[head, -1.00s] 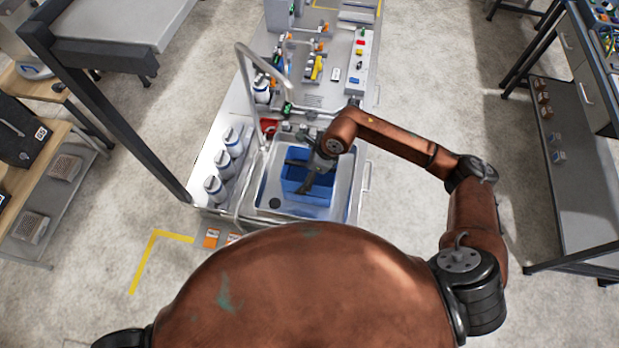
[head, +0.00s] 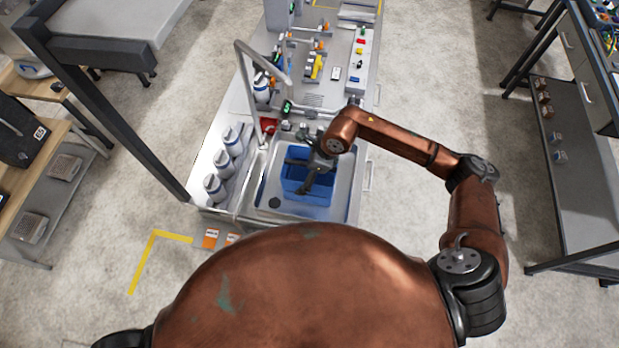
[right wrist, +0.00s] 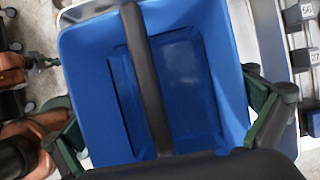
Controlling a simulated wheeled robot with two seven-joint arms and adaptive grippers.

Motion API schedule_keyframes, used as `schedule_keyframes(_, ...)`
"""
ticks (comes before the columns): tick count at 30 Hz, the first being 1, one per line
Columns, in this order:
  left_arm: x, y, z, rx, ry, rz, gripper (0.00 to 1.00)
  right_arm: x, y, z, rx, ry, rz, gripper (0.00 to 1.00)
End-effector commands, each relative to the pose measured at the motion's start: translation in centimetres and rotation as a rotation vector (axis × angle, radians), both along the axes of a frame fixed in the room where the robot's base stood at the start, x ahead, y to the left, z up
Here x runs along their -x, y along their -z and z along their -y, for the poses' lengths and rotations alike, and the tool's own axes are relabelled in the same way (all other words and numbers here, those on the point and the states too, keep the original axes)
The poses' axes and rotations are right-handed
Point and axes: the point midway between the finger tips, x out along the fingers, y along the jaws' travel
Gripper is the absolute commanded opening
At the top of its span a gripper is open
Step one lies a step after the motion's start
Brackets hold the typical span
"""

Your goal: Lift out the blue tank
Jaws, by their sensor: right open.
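The blue tank (head: 294,185) sits in the grey sink basin (head: 344,203) at the near end of the bench. In the right wrist view the open-topped tank (right wrist: 190,85) fills the middle, with a dark bar-like handle (right wrist: 146,75) across its opening. My right gripper (head: 312,174) is over the tank and hides part of it. In the right wrist view its fingers (right wrist: 165,122) are wide apart, one on each side of the tank's picture, with the handle between them. I cannot tell whether they touch anything. My left gripper is not in view.
Several white bottles (head: 223,165) stand in a row left of the basin. A bent grey pipe (head: 250,85) rises beside it. Valves and a yellow part (head: 316,67) lie farther back. The floor right of the bench is clear.

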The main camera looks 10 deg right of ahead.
Motion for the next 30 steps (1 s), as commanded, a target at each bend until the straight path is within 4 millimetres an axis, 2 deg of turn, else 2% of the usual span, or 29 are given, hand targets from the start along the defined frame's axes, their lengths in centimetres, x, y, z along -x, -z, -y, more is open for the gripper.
schedule_keyframes(4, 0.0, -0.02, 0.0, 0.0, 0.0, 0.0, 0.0, -0.01, -0.04, 0.0, 0.0, 0.0, 0.0, 0.98)
schedule_keyframes(30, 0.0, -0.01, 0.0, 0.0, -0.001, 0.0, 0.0, -0.1, -0.01, 0.05, 0.001, 0.001, 0.003, 0.38)
